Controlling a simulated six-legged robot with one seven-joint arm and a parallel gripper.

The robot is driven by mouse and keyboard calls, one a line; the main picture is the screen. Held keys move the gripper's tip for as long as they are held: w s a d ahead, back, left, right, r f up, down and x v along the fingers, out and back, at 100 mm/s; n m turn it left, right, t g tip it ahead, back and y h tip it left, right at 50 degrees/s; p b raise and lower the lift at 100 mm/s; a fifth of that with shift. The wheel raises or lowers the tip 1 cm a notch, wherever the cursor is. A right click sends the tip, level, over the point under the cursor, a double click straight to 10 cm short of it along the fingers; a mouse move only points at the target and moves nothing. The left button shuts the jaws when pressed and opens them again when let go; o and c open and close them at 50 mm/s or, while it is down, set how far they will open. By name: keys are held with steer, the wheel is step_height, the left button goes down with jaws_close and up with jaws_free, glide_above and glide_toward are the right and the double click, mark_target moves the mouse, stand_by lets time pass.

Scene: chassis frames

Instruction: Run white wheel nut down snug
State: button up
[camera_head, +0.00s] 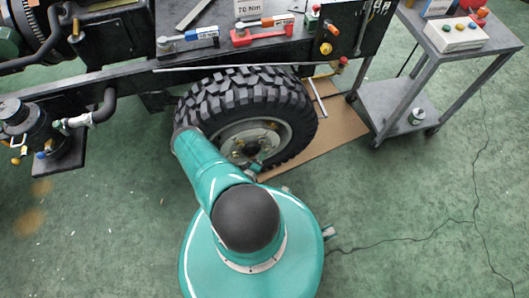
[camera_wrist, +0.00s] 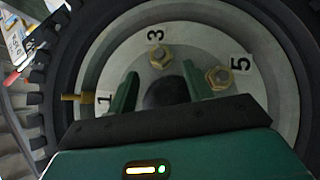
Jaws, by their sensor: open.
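The wheel, a black knobbly tyre (camera_head: 200,100) on a grey rim, is mounted under the chassis. In the wrist view the grey rim (camera_wrist: 262,118) carries labels 1, 3 and 5. A brass-coloured nut (camera_wrist: 160,57) sits by label 3 and another nut (camera_wrist: 218,78) by label 5. A brass-coloured stud or pin (camera_wrist: 76,98) sticks out by label 1. No nut looks clearly white. My gripper (camera_wrist: 160,70) is open and empty in front of the rim, its green fingers either side of the dark hub (camera_wrist: 166,94). My gripper body hides the lower rim.
The chassis rail (camera_head: 110,78) runs above the wheel, with tools including a red-based one (camera_head: 262,36) on top. A grey cart (camera_head: 448,42) stands at right. A brown board (camera_head: 340,125) lies beside the wheel.

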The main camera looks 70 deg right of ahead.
mark_target(267, 149)
steer(key=x, duration=0.5)
steer(key=shift+d, duration=0.1)
steer(key=shift+c, duration=0.2)
